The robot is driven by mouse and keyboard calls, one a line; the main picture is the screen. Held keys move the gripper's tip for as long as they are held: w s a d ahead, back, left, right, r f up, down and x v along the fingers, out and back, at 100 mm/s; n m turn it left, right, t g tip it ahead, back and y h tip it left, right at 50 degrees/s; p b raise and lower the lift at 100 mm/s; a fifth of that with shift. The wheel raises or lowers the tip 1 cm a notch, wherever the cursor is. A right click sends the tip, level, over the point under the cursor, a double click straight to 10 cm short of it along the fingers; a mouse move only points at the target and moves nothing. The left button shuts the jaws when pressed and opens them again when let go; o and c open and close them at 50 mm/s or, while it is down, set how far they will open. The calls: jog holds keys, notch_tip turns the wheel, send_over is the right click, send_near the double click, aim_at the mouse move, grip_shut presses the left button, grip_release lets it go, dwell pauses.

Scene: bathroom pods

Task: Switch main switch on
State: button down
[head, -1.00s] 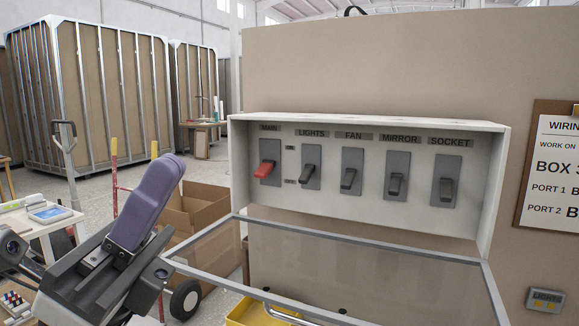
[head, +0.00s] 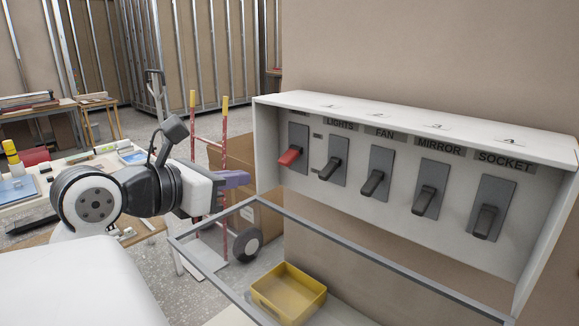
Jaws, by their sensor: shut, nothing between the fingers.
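The main switch (head: 289,157) is a red lever on a grey plate, at the left end of a row of switches in a white wall box (head: 345,200). Its lever sticks out toward the lower left; I cannot tell for certain whether it is on or off. My gripper (head: 238,180), with purple fingers, is shut and empty. In the picture it is left of the box and a little below the red lever, apart from it.
Grey-black levers for lights (head: 331,168), fan (head: 373,183), mirror (head: 424,200) and socket (head: 484,221) continue rightward. The box's clear framed lid (head: 355,256) hangs open below. A yellow bin (head: 288,293) sits underneath. A hand truck (head: 226,190) stands behind my gripper.

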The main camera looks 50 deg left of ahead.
jog(key=p, duration=0.4)
send_near(276, 172)
jog(key=w+d, duration=0.2)
jog(key=w+d+r, duration=0.1)
jog(key=w+d, duration=0.1)
jog(key=shift+w+d, duration=0.2)
jog(key=shift+w+f, duration=0.15)
jog(key=shift+w, duration=0.3)
